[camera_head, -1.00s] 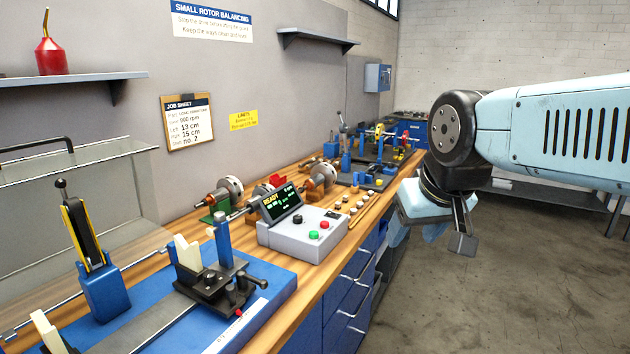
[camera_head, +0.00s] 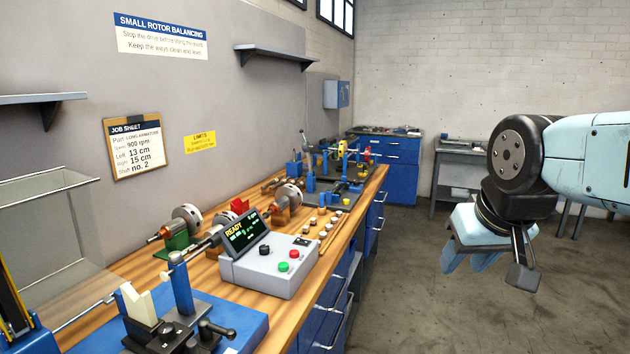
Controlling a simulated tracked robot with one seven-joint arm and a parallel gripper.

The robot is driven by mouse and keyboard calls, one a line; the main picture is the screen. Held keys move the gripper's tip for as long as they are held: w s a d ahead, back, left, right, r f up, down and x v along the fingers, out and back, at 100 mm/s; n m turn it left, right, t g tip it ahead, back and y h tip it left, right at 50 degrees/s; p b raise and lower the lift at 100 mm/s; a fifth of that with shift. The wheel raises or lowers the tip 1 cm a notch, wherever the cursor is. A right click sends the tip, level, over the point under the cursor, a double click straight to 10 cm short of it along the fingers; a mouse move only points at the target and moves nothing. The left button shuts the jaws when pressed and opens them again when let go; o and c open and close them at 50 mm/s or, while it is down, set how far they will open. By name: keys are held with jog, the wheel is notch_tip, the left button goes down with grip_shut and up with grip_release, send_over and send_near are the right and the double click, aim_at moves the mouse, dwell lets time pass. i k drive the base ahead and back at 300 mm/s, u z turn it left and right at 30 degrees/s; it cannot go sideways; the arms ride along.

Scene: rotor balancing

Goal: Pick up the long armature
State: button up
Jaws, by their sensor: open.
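Several armatures with steel discs and copper parts lie on the wooden bench. One armature (camera_head: 186,220) rests on a green stand at the left. Another armature (camera_head: 217,232) is beside it, partly hidden by the control box. A third armature (camera_head: 289,196) lies on a brown stand farther back. I cannot tell from their looks which is the long one. The job sheet (camera_head: 135,146) on the wall names a long armature. My gripper (camera_head: 464,262) is open and hangs over the floor to the right of the bench, well away from the armatures.
The grey control box (camera_head: 270,268), its display reading READY, stands in front of the armatures. A blue balancing stand (camera_head: 181,285) is at the front left. Small weights (camera_head: 312,222) lie along the bench edge.

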aim_at(287, 195)
jog(key=u, duration=0.3)
jog(key=i, duration=0.1)
jog(key=z, duration=1.75)
jog(key=i, duration=2.5)
jog(key=u, duration=1.6)
jog(key=i, duration=0.15)
jog(key=u, duration=1.75)
